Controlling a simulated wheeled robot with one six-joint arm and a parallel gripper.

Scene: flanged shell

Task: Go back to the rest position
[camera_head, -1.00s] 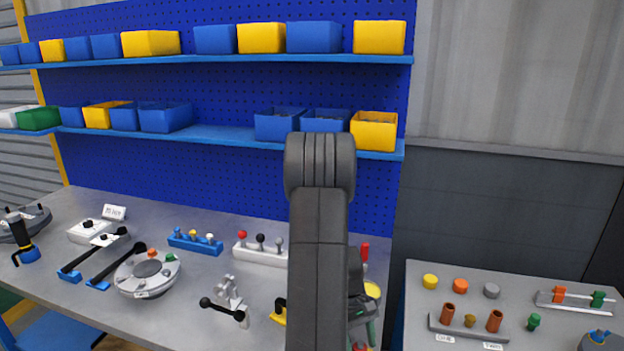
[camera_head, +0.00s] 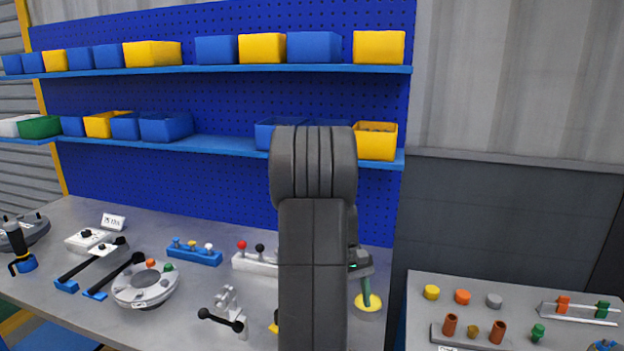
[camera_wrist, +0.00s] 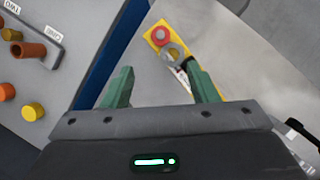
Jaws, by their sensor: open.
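My gripper (camera_wrist: 163,90) is open, with its two green fingers apart and nothing between them in the wrist view. In the head view my dark arm stands upright in front of the bench and hides most of my gripper; one green finger (camera_head: 366,291) shows to the right of the arm, in front of a yellow round piece. The flanged shell (camera_head: 145,288), a pale round part with orange and green knobs, sits on the grey bench at left, well apart from my gripper.
A yellow box with a red button (camera_wrist: 159,35) lies beyond my fingertips. Levers (camera_head: 105,272) and switch blocks (camera_head: 194,252) stand on the bench. Shelves with bins (camera_head: 375,140) rise behind. A side table (camera_head: 420,318) with pegs stands right, across a gap.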

